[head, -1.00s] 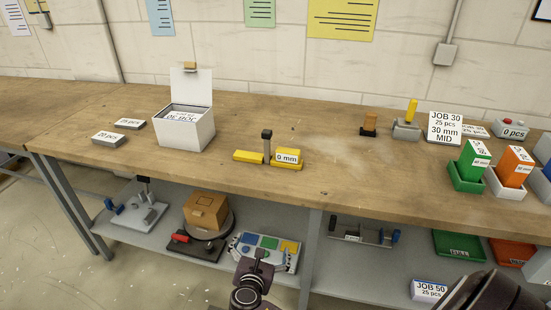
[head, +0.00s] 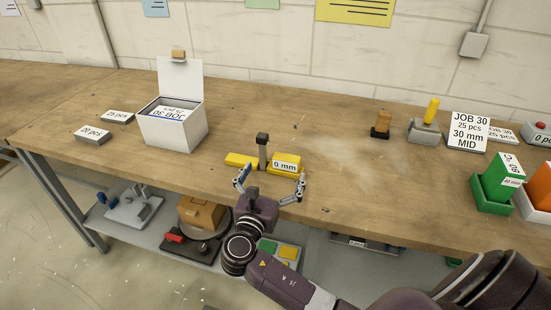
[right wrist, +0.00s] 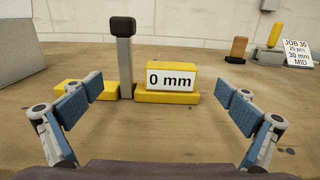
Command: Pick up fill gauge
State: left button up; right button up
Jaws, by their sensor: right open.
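The fill gauge (head: 263,152) stands on the wooden bench, a grey upright post with a black top and yellow blocks at its foot on both sides. Its right block carries a white "0 mm" label (head: 285,165). In the right wrist view the post (right wrist: 124,62) stands upright, left of the "0 mm" block (right wrist: 170,79). My right gripper (head: 271,183) is open and empty just in front of the gauge, its blue-padded fingers spread to either side. A gap shows between the fingers and the gauge. My left gripper is not in view.
A white open box (head: 173,128) with "JOB 30" stock stands to the left, with "25 pcs" (head: 118,117) and "20 pcs" (head: 92,134) packs. At right are a job card (head: 468,131) and a green bin (head: 492,192). Bench space right of the gauge is clear.

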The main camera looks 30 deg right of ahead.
aim_at(278, 159)
jog(key=x, duration=0.2)
jog(key=p+x, duration=0.1)
jog(key=shift+w+d+r, duration=0.15)
jog(key=shift+w+r, duration=0.2)
jog(key=shift+w, duration=0.05)
jog(key=shift+f+x, duration=0.25)
jog(key=shift+x, duration=0.85)
jog(key=c, duration=1.2)
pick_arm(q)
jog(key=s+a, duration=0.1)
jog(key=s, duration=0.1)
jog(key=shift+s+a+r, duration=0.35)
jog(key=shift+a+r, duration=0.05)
pick_arm(e)
jog(key=shift+r, duration=0.1)
jog(key=shift+c, duration=0.8)
jog(key=shift+r, duration=0.1)
